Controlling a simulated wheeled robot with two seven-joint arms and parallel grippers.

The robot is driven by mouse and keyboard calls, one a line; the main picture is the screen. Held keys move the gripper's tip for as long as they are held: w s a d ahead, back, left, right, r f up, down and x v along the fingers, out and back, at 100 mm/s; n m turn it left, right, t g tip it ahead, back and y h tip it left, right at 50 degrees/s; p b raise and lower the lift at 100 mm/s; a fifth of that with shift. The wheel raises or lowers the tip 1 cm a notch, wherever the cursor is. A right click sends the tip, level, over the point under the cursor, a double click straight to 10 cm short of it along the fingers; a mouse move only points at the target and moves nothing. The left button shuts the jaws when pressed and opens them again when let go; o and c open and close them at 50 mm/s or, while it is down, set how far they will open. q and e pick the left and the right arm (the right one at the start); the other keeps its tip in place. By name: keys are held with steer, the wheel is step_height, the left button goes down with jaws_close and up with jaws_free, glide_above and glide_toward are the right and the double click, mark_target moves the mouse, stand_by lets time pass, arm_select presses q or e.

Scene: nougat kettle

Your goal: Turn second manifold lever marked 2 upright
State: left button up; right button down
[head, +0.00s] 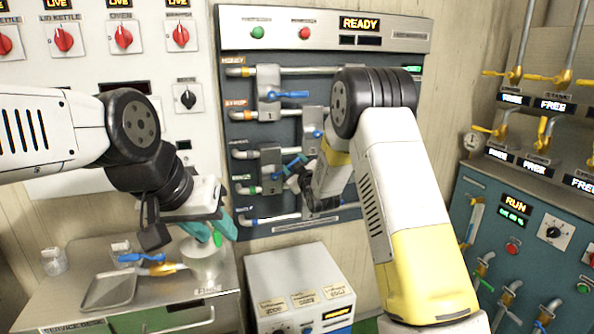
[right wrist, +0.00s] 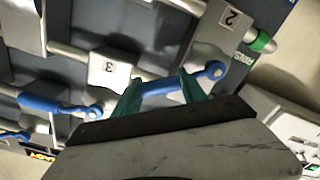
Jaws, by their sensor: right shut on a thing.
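The manifold panel (head: 345,60) hangs on the wall in the head view, with grey valve blocks and blue levers. In the right wrist view the block marked 2 (right wrist: 230,20) is at upper right, seen turned over. Its blue lever (right wrist: 162,87) runs from a round pivot, tilted between pipe direction and upright. My right gripper (right wrist: 160,92) is shut on this lever, one teal finger on each side. In the head view my right gripper (head: 303,172) is partly hidden by its own arm. My left gripper (head: 208,230) is open above the side table, its fingers apart.
The block marked 3 (right wrist: 108,68) sits close beside the held lever. The lever of block 1 (head: 289,95) lies nearly level above. A teal cabinet (head: 490,215) stands right.

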steer(key=a+r+n, duration=0.1)
steer(key=n, duration=0.1)
steer(key=r+n, duration=0.1)
steer(key=shift+s+a+n, duration=0.3)
steer(key=shift+a+n, duration=0.1)
steer(key=n, duration=0.1)
steer(key=a, duration=0.1)
steer(key=n, duration=0.1)
steer(key=shift+s+a+r+n, duration=0.25)
steer(key=shift+r+n, duration=0.05)
steer(key=shift+r, duration=0.1)
steer(key=n, duration=0.1)
steer(key=a+n, duration=0.2)
steer(key=shift+s+r, duration=0.25)
steer(key=shift+s, duration=0.05)
steer(key=shift+s+a+n, duration=0.2)
steer(key=shift+a+n, duration=0.3)
steer(key=shift+n, duration=0.5)
steer(key=c, duration=0.6)
jaws_free()
steer(key=shift+r, duration=0.1)
steer(key=shift+c, duration=0.2)
glide_toward(274, 151)
steer(key=s, duration=0.3)
steer(key=shift+s+a, duration=0.1)
steer(key=shift+s, duration=0.05)
